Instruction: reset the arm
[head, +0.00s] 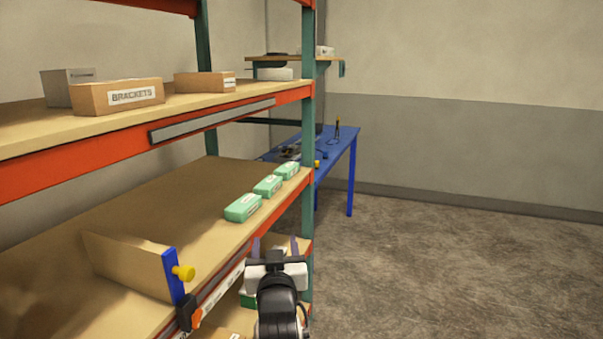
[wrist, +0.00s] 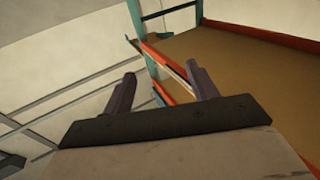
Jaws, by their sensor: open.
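My gripper (head: 275,247) is at the bottom middle of the head view, in front of the shelf rack's front edge. Its two fingers are apart with nothing between them. In the wrist view my gripper (wrist: 160,90) also shows two spread, empty fingers, with the rack's teal post and orange beams beyond them. The gripper appears apart from the rack, but the exact gap is hard to tell. My arm hides part of the lower shelves.
On the middle shelf (head: 150,210) lie several green boxes (head: 243,208) and a brown divider with a blue edge (head: 173,276) and yellow knob. A BRACKETS box (head: 118,96) sits above. A blue table (head: 340,150) stands behind. The floor (head: 450,260) at right is clear.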

